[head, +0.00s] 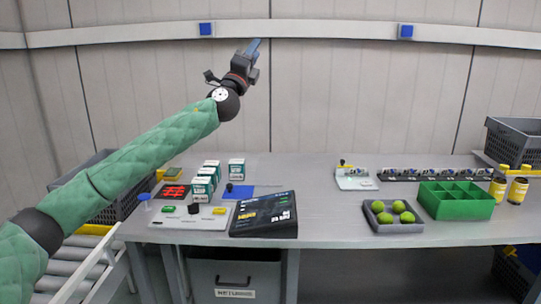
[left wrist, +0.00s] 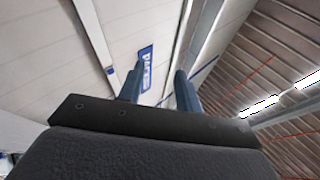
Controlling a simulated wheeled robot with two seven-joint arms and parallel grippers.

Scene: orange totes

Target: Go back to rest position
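My left arm reaches in from the left, and my left gripper (head: 253,47) is raised high above the table, in front of the back wall. In the left wrist view its two blue fingers (left wrist: 160,90) stand apart with nothing between them. Behind them that view shows wall and ceiling. My right gripper is in neither view.
The grey table (head: 320,218) below holds a black box (head: 264,214), white-green cartons (head: 203,184), a tray of green balls (head: 393,214) and a green divided bin (head: 456,201). Grey crates (head: 513,142) stand at both ends. The air around my left gripper is clear.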

